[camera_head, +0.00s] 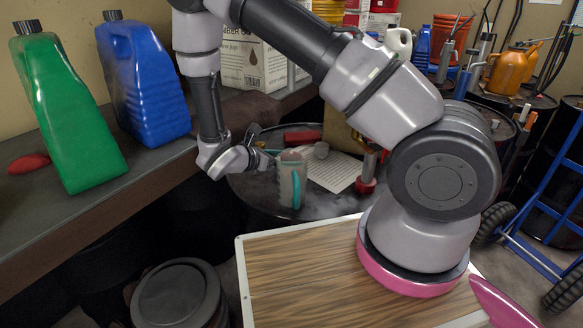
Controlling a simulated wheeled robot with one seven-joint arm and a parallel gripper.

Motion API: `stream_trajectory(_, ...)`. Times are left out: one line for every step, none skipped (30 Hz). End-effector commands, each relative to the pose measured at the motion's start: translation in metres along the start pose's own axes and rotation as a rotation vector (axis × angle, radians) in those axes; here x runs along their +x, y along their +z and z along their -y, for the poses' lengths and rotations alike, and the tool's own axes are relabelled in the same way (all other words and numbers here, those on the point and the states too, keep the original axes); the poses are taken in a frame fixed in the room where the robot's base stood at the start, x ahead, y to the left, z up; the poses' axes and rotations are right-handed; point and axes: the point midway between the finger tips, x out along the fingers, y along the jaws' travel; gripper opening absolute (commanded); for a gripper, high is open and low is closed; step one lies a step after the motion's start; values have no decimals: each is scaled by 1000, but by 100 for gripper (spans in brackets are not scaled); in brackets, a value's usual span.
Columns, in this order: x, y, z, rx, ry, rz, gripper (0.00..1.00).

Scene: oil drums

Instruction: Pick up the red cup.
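I cannot make out a clear red cup. A small red object (302,137) lies on the round dark drum top (250,190), and its shape is too small to tell. Another red piece (366,186) is at the base of a small upright tool on the same drum top. My gripper (263,147) is over the left part of the drum top, to the left of both red pieces. It seems to touch neither red piece. Its fingers are small and seen at an angle, so their opening is unclear.
A grey and teal container (291,180) stands close to the right of my gripper. Green (66,115) and blue (144,82) jugs stand on the left shelf (90,210). Cartons (245,60) stand behind.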

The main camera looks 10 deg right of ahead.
Motion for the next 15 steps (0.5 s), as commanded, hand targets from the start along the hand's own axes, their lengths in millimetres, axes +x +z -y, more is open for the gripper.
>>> stream_trajectory(10, -1, 2, -2, -4, 1, 93)
stream_trajectory(14, -1, 2, -1, -4, 1, 93)
stream_trajectory(20, -1, 2, -1, -4, 1, 93)
stream_trajectory(24, -1, 2, -2, -3, 0, 93)
stream_trajectory(26, -1, 1, -2, -2, 0, 93)
stream_trajectory(28, -1, 1, -2, -1, 0, 93)
stream_trajectory(29, -1, 1, -1, -1, 0, 93)
stream_trajectory(29, -1, 1, -1, 0, 0, 93)
stream_trajectory(28, -1, 1, 0, 0, 0, 93)
stream_trajectory(28, -1, 1, 0, 0, 0, 93)
stream_trajectory(28, -1, 1, 0, 0, 0, 93)
stream_trajectory(28, -1, 1, 0, 0, 0, 93)
stream_trajectory(28, -1, 1, 0, 0, 0, 82)
stream_trajectory(28, -1, 1, 0, 0, 0, 70)
stream_trajectory(28, -1, 1, 0, 0, 0, 55)
